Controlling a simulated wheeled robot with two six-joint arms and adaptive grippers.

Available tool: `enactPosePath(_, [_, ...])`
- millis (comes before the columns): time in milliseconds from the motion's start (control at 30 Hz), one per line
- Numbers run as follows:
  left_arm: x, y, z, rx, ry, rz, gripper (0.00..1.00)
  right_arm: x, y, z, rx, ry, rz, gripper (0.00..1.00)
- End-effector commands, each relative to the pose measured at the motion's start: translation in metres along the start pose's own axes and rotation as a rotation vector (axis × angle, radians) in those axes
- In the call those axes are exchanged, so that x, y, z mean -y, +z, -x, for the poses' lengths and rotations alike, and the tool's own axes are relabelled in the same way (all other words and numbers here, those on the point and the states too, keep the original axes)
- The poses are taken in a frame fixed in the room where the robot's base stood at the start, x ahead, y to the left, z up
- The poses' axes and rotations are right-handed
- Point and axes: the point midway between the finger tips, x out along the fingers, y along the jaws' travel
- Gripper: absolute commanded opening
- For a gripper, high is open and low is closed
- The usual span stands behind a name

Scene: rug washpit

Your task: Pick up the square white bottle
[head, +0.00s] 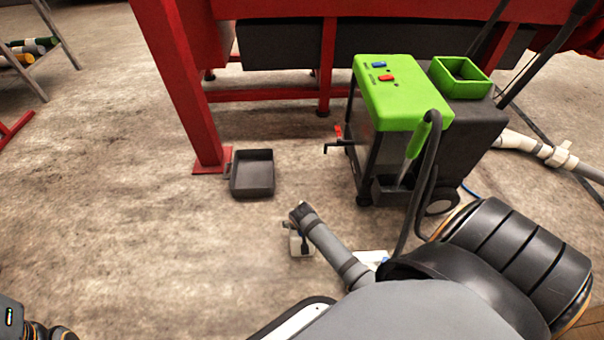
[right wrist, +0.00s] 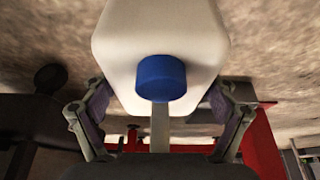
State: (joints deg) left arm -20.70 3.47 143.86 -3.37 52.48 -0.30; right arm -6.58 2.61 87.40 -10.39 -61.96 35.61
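The square white bottle (right wrist: 160,40) with a blue cap (right wrist: 160,78) fills the upper middle of the right wrist view, cap towards the camera. My right gripper (right wrist: 160,105) has one finger pad against each side of it, with no clear gap. In the head view my right gripper (head: 298,224) points down at the bottle (head: 300,250), which is partly hidden behind it. Whether the bottle is clear of the floor cannot be told. Only a dark piece of my left arm shows at the lower left of the head view; its gripper is out of frame.
A dark grey tray (head: 252,175) lies by the foot of a red post (head: 190,95). A green-topped machine (head: 400,95) on wheels stands to the right, with a hose. A white item (head: 371,257) is partly hidden behind my right arm.

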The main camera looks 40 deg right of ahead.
Motion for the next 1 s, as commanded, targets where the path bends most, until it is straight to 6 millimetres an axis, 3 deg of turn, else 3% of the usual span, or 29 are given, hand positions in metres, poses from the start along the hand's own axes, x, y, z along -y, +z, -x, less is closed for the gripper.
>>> enactPosePath(33, [0.0,0.0,0.0,0.0,0.0,0.0,0.4,0.0,0.0,0.0,0.0,0.0,0.0,0.62])
enactPosePath(333, [0.0,0.0,0.0,-0.001,0.0,0.001,0.4,0.001,-0.002,0.001,-0.005,-0.002,0.0,0.23])
enactPosePath(667, [0.001,0.0,-0.004,-0.001,-0.001,0.002,0.4,0.001,-0.004,0.006,-0.006,-0.002,0.0,0.23])
enactPosePath(933, [0.004,-0.003,-0.025,-0.004,-0.004,0.014,0.4,0.001,-0.018,0.036,-0.007,-0.003,-0.001,0.23])
enactPosePath(1000, [0.005,-0.004,-0.035,-0.005,-0.005,0.019,0.4,-0.004,-0.013,0.049,-0.004,-0.001,0.0,0.23])
